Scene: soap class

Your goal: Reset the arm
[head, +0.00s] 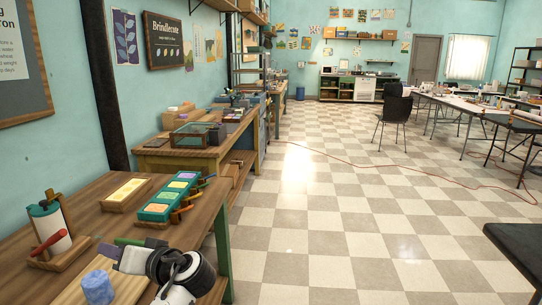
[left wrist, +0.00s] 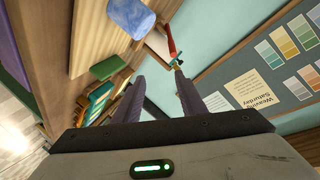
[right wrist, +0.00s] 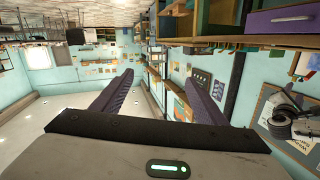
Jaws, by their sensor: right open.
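My left gripper (left wrist: 160,82) is open, with nothing between its two purple fingers. In the head view the left gripper (head: 108,251) is over the near wooden table, pointing left. A green piece (head: 128,241) lies just behind the gripper and is partly hidden by my arm. My right gripper (right wrist: 160,92) is open and empty, seen only in the right wrist view, with open room beyond its fingers.
On the near table (head: 75,190) stand a dispenser with a red handle (head: 50,225), a tray with a yellow slab (head: 127,190) and a teal tray of coloured blocks (head: 152,211). More benches run along the left wall. A dark surface (head: 520,245) stands at right.

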